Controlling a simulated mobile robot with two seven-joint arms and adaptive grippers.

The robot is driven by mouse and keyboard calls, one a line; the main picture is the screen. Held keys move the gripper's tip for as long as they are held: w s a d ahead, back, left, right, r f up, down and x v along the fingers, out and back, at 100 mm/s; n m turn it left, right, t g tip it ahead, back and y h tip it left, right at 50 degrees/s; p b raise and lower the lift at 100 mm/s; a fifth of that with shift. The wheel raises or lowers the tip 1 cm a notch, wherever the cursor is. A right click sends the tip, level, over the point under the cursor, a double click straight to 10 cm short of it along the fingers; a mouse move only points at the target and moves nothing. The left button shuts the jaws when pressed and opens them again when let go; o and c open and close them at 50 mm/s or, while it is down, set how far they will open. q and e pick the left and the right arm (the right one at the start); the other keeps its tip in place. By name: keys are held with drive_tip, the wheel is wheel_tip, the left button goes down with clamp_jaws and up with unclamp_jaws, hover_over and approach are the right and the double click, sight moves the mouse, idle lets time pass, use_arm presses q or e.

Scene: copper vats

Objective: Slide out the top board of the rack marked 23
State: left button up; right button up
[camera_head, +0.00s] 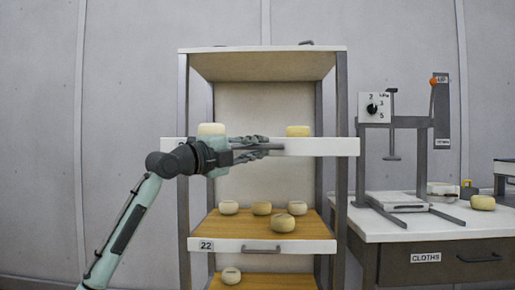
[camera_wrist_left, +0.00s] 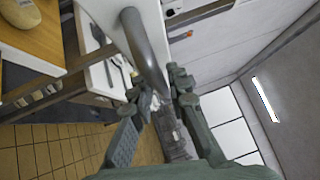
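The rack's upper board (camera_head: 330,147) has a white front and stands at mid height under the rack's top panel. Its front spans wider than the lower board's and covers the posts, so it looks to stand forward of the rack. My left arm hides its left part, and I see no number on it. My left gripper (camera_head: 262,147) is at this front. In the left wrist view, the grey bar handle (camera_wrist_left: 146,50) runs between the fingers (camera_wrist_left: 158,98), which look closed on it. My right gripper is in neither view.
A board marked 22 (camera_head: 320,246) sits lower with several cheeses. Two pale cheeses (camera_head: 298,131) show above the upper board. At right, a white-topped table (camera_head: 400,228) labelled CLOTHS carries a press (camera_head: 374,108). Floor room shows in the wrist view.

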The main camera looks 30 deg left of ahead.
use_arm(q)
drive_tip(key=shift+o, duration=1.2)
drive_tip(key=v, duration=1.2)
drive_tip(key=shift+f, duration=0.1)
